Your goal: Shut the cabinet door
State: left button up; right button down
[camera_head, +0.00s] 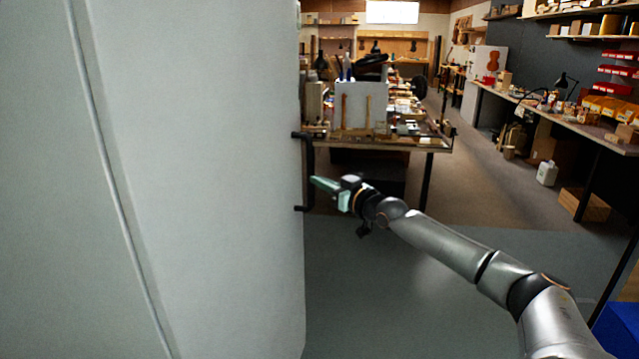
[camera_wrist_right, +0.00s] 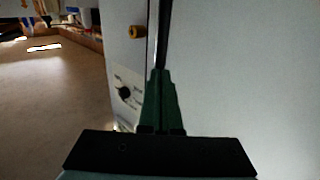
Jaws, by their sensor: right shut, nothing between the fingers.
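A large pale grey cabinet door (camera_head: 205,180) fills the left of the head view, with dark handle mounts (camera_head: 299,208) at its right edge. I cannot tell how far it stands open. In the right wrist view the pale panel (camera_wrist_right: 245,75) fills the right side, and a dark upright bar (camera_wrist_right: 164,35), likely the handle, rises beyond the fingertips. My right gripper (camera_head: 322,185) is shut and empty, just right of the door's edge between the mounts. Its green fingers (camera_wrist_right: 161,100) point at the bar; contact is unclear. My left gripper is out of view.
A cluttered workbench (camera_head: 400,142) stands behind my gripper, and another bench (camera_head: 560,118) runs along the right. Floor between them is clear.

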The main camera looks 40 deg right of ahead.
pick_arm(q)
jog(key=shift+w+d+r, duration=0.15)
pick_arm(e)
jog(key=shift+w, duration=0.25)
